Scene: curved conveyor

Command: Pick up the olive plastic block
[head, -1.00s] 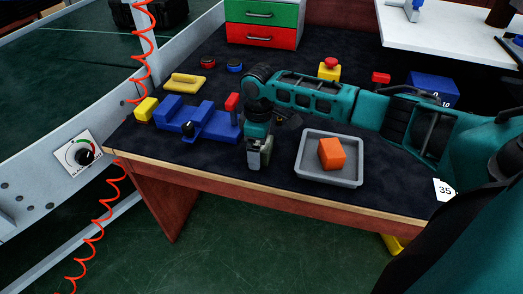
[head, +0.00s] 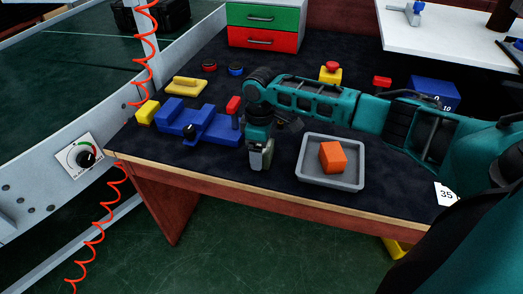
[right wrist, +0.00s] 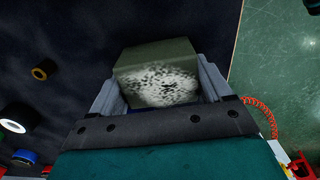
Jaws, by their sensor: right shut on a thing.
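The olive plastic block (right wrist: 158,54) shows in the right wrist view, with a pale, black-speckled face toward the camera. My right gripper (right wrist: 160,82) is shut on it, with one finger against each side. In the head view my right gripper (head: 261,158) points down near the front edge of the dark workbench. The block is mostly hidden there by the gripper, and I cannot tell whether it touches the bench top. My left gripper is not in view.
A grey tray (head: 312,178) holding an orange block (head: 332,157) is just right of my right gripper. A blue fixture (head: 197,123) stands to its left. A yellow block (head: 147,111), red button box (head: 331,73) and drawers (head: 262,27) stand around the bench.

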